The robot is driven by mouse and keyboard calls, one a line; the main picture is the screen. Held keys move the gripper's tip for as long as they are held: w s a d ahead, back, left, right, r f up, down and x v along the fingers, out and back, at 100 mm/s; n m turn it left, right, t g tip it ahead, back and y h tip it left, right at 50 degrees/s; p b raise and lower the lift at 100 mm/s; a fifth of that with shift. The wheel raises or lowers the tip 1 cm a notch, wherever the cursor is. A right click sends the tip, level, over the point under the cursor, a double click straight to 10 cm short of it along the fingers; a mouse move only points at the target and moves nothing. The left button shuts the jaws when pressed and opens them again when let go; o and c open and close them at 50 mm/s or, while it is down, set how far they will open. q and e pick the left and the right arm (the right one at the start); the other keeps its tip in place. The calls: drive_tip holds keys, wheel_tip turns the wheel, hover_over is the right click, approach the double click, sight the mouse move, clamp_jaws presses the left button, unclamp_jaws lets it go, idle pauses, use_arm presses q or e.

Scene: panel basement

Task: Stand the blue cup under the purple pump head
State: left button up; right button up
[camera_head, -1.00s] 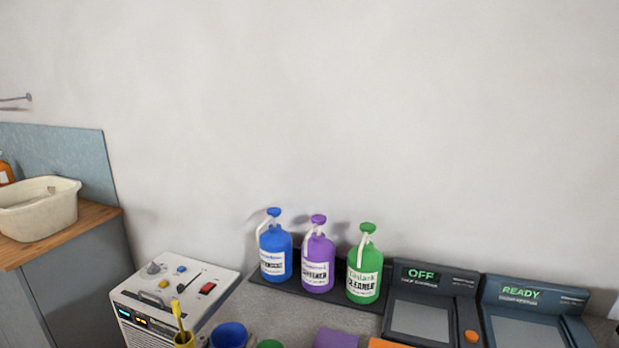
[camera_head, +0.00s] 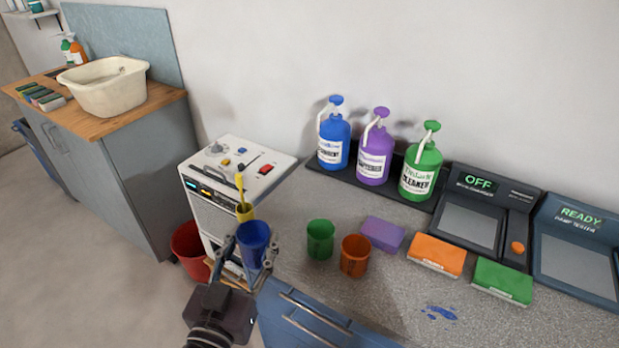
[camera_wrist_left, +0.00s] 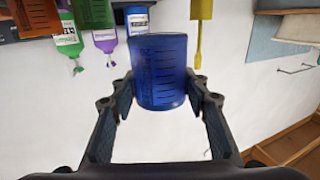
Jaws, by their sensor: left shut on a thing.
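The blue cup (camera_head: 254,242) is upright at the left front end of the counter, between the fingers of my left gripper (camera_head: 251,258). That gripper is shut on it. In the left wrist view the blue cup (camera_wrist_left: 160,72) fills the space between both fingers. I cannot tell whether its base touches the counter. The purple pump bottle (camera_head: 373,160) stands on a dark tray (camera_head: 393,188) at the wall, between the blue and green bottles. Its purple pump head (camera_head: 381,112) is well behind and right of the cup. My right gripper is not in view.
A green cup (camera_head: 320,240) and an orange cup (camera_head: 355,257) stand right of the blue cup. Purple (camera_head: 382,234), orange (camera_head: 436,255) and green (camera_head: 503,281) blocks lie before the bottles and dark machines.

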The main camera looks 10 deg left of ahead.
use_arm(q)
drive_tip(key=w+d+r+m+g+h, duration=0.2)
drive_tip(key=w+d+r+m+h, duration=0.3)
drive_tip(key=w+d+h, duration=0.25)
drive_tip(key=w+a+r+m+g+h, duration=0.1)
drive_tip(key=w+a+r+h, duration=0.1)
drive_tip(key=w+a+r, duration=0.4)
drive_tip(key=shift+w+r+m, duration=0.2)
drive_tip(key=shift+r+m, duration=0.1)
drive_tip(key=shift+r, duration=0.1)
drive_tip(key=shift+f, duration=0.1)
wheel_tip(320, 180, down, 19)
drive_tip(key=shift+f+p, duration=0.2)
drive_tip(key=shift+p, duration=0.25)
drive_tip(key=shift+f, duration=0.2)
drive_tip(key=o, duration=1.3)
